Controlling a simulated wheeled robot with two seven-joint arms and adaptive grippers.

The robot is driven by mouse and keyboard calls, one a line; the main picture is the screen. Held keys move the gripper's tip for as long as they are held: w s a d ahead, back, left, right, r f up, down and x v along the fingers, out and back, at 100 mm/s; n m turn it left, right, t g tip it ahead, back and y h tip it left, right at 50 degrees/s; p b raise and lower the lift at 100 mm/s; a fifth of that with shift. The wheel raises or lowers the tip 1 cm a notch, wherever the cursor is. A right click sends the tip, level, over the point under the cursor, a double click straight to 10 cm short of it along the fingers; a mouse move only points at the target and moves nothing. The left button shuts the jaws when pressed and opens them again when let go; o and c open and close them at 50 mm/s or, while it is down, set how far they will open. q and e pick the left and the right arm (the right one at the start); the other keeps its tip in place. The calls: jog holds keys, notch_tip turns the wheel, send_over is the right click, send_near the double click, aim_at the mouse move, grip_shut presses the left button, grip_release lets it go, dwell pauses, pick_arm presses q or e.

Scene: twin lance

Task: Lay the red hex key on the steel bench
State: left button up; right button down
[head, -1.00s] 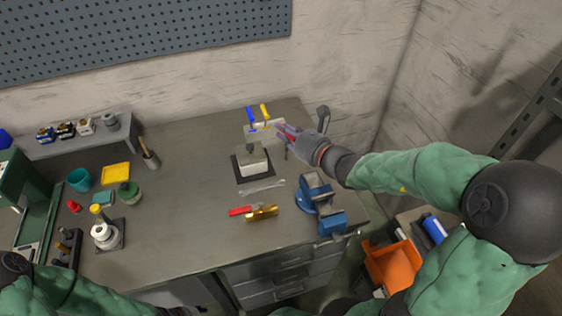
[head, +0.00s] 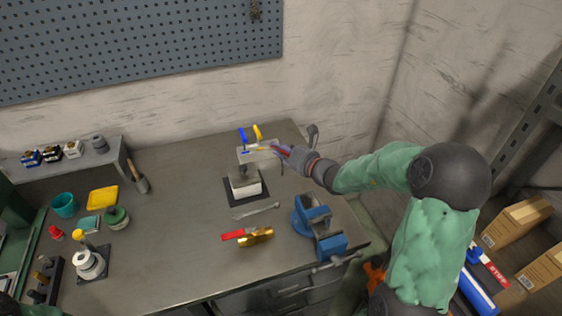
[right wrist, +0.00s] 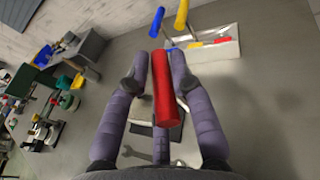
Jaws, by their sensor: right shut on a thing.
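The red hex key (right wrist: 166,92) shows in the right wrist view as a thick red handle between the fingers of my right gripper (right wrist: 160,80). In the head view my right gripper (head: 281,150) is shut on it beside the pale holder block (head: 247,155), at the back right of the steel bench (head: 185,225). A blue hex key (head: 242,138) and a yellow hex key (head: 257,132) stand in that block. In the wrist view the block (right wrist: 225,50) lies past the red handle. The key's thin shaft is hard to make out. My left gripper is out of view.
A black pad with a pale block (head: 245,187), a wrench (head: 255,211), a red-handled brass tool (head: 256,237) and a blue vise (head: 318,225) stand near. The left side holds cups, trays and jars. Bare bench lies left of the pad.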

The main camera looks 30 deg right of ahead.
jog(key=shift+w+d+f+b, duration=0.25)
jog(key=shift+f+b, duration=0.15)
jog(key=shift+f, duration=0.45)
jog(key=shift+w+d+f+b, duration=0.1)
jog(key=shift+w+f+b, duration=0.25)
jog(key=shift+f, duration=0.55)
jog(key=shift+w+d+f+b, duration=0.2)
jog(key=shift+f+b, duration=0.2)
jog(key=shift+f, duration=0.45)
jog(key=shift+f, duration=0.2)
jog(key=c, duration=1.1)
grip_release()
jog(key=shift+o, duration=0.2)
